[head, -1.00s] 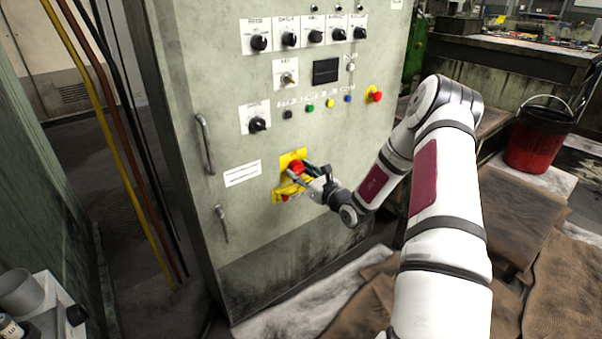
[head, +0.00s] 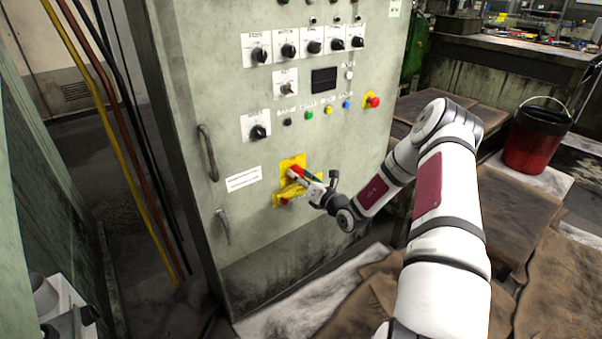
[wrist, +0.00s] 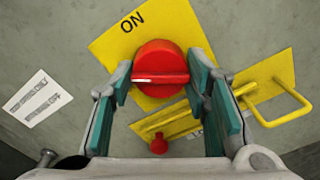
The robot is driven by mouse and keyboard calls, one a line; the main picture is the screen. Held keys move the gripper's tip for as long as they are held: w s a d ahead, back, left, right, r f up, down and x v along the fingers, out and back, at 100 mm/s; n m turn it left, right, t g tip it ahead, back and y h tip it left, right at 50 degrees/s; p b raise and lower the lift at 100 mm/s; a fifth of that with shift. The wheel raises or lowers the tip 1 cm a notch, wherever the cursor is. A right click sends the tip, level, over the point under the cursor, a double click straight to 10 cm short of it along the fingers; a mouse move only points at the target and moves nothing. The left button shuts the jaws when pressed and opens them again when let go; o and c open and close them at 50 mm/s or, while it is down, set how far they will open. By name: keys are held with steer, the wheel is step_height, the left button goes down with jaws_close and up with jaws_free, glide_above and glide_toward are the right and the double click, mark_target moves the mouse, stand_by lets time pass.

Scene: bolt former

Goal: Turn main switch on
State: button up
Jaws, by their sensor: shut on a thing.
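The main switch is a round red knob (wrist: 160,70) on a yellow plate (wrist: 112,48) on the grey cabinet front. It also shows in the head view (head: 293,172), partly hidden by my gripper. The plate reads "ON" above the knob in the wrist view. My gripper (wrist: 164,84) is shut on the red knob, its green-padded fingers on either side, and it shows in the head view (head: 303,182). The knob's raised ridge runs across from finger to finger. A yellow bracket (wrist: 270,88) and a small red piece (wrist: 158,144) sit below the knob.
The cabinet front (head: 245,215) carries rows of black knobs (head: 312,47), small buttons, a dark display (head: 324,79) and a red emergency button (head: 373,102). A vertical handle (head: 208,153) is left of the switch. A red-and-black bucket (head: 537,140) stands at right.

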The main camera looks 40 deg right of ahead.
steer(key=m+p, duration=0.3)
steer(key=m, duration=0.3)
steer(key=m+p, duration=0.1)
steer(key=m, duration=0.4)
steer(key=shift+m+p, duration=0.3)
stand_by(0.4)
steer(key=o, duration=1.2)
steer(key=s, duration=1.2)
steer(key=shift+d, duration=0.2)
